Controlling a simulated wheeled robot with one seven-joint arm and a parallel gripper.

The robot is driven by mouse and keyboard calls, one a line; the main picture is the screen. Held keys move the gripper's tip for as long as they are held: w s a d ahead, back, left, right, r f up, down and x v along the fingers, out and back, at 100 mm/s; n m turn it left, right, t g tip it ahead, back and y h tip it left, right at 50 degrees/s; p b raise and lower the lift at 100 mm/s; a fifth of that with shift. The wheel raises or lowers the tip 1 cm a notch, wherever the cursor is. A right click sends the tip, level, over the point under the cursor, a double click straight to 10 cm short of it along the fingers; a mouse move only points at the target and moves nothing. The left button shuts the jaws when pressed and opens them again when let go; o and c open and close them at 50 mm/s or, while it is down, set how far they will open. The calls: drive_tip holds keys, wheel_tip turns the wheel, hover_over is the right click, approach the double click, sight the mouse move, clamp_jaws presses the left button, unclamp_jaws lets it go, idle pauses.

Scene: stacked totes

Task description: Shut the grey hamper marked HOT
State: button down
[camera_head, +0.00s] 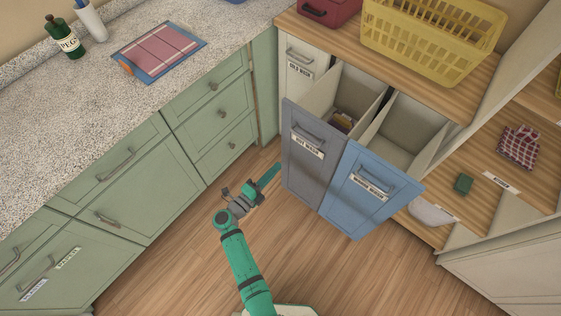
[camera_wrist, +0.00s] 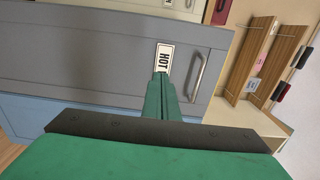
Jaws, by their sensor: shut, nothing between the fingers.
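The grey hamper (camera_head: 301,163) is pulled out from the cabinet under the wooden counter, with some cloth inside. Its front carries a bar handle and a label, "HOT WASH". In the wrist view the grey front (camera_wrist: 100,50) fills much of the picture, with the HOT label (camera_wrist: 165,58) and handle (camera_wrist: 199,77) beyond my fingers. My gripper (camera_head: 268,173) is shut and empty, in front of and to the left of the grey front in the head view. The green fingers (camera_wrist: 161,92) point toward the front near the label. Whether they touch it I cannot tell.
A blue hamper (camera_head: 364,196) beside the grey one is also pulled out. A cream front (camera_head: 302,62) on the left is shut. Green drawers (camera_head: 190,120) line the left side. A yellow basket (camera_head: 425,38) stands on the wooden counter. The wooden floor (camera_head: 190,240) is clear.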

sight(301, 141)
drive_tip(key=x, duration=1.2)
drive_tip(key=shift+w+d, duration=0.15)
drive_tip(key=shift+w, duration=0.1)
